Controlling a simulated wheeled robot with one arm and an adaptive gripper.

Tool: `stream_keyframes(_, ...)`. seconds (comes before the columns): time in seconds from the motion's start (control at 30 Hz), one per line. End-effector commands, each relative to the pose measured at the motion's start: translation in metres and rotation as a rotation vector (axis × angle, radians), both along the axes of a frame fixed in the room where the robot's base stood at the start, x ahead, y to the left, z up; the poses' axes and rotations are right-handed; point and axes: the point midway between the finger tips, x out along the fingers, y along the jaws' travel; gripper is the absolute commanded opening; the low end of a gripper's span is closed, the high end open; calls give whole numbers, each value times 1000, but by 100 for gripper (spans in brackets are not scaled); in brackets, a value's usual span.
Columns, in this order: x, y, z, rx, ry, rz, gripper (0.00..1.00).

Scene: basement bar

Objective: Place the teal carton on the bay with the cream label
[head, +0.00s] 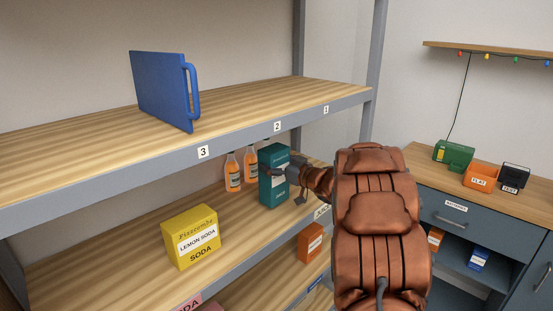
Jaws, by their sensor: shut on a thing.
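The teal carton (268,195) is upright at the middle shelf (120,262), right of the bottles. My gripper (283,176) is shut on it from the right, and part of its front is covered. I cannot tell whether its base touches the shelf. A pale label (321,211), perhaps the cream one, shows on the shelf's front edge, right of the carton and partly hidden by my arm.
Orange bottles (240,170) stand just left of the carton. A yellow soda box (191,236) is further left. The upper shelf (80,165) overhangs and holds a blue panel with a handle (162,90). An orange box (311,243) sits below. A cabinet (460,214) stands at right.

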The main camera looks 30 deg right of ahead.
Motion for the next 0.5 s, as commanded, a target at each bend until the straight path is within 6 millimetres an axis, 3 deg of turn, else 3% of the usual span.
stream_keyframes(0.17, 0, 0, -15, 1, -6, 1, 24)
stream_keyframes(0.5, 0, 0, -17, -1, -6, 0, 24)
